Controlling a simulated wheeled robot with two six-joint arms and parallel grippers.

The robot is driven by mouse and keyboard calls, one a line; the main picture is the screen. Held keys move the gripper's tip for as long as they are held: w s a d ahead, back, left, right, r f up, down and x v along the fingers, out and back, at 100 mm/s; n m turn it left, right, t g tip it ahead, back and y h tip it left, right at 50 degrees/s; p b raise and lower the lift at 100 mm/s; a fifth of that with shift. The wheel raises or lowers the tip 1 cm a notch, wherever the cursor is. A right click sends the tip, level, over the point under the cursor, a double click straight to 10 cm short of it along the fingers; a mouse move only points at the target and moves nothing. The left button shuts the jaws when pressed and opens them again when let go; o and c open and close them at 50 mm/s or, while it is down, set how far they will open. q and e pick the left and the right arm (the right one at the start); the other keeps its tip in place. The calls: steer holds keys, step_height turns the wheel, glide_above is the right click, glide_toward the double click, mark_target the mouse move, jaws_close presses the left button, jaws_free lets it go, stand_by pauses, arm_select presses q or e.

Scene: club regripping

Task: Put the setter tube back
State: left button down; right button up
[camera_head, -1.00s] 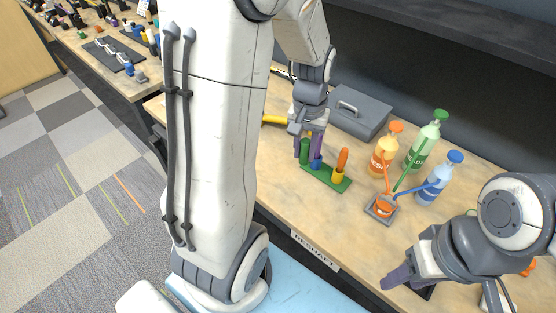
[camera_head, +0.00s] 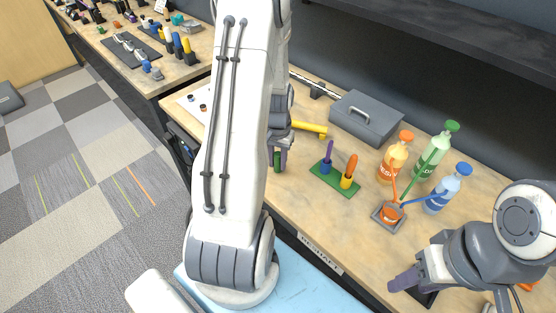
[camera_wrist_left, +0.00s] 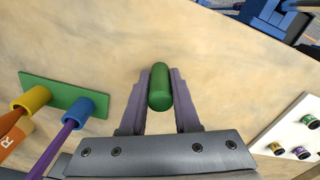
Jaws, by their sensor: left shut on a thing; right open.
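My left gripper (camera_head: 279,151) is shut on a short green tube (camera_head: 277,163), to the left of the green rack (camera_head: 320,182). In the left wrist view the green tube (camera_wrist_left: 159,88) sits between the two purple fingers. The rack (camera_wrist_left: 45,90) carries a blue tube (camera_head: 326,168) with a purple stick in it and a yellow tube (camera_head: 346,181) with an orange stick. I cannot tell how high the green tube is above the bench. My right gripper (camera_head: 404,282) is open and empty at the lower right.
Orange (camera_head: 393,160), green (camera_head: 432,158) and blue (camera_head: 442,194) bottles stand on the right, near a small grey tray (camera_head: 377,217). A grey toolbox (camera_head: 366,117) is behind, and a yellow-handled tool (camera_head: 311,128) lies nearer. A white card (camera_wrist_left: 294,136) shows in the left wrist view.

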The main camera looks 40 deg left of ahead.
arm_select(q)
steer(key=shift+f, duration=0.15)
steer(key=shift+f, duration=0.1)
steer(key=shift+f, duration=0.1)
steer(key=c, duration=0.6)
jaws_free()
steer(key=shift+c, duration=0.2)
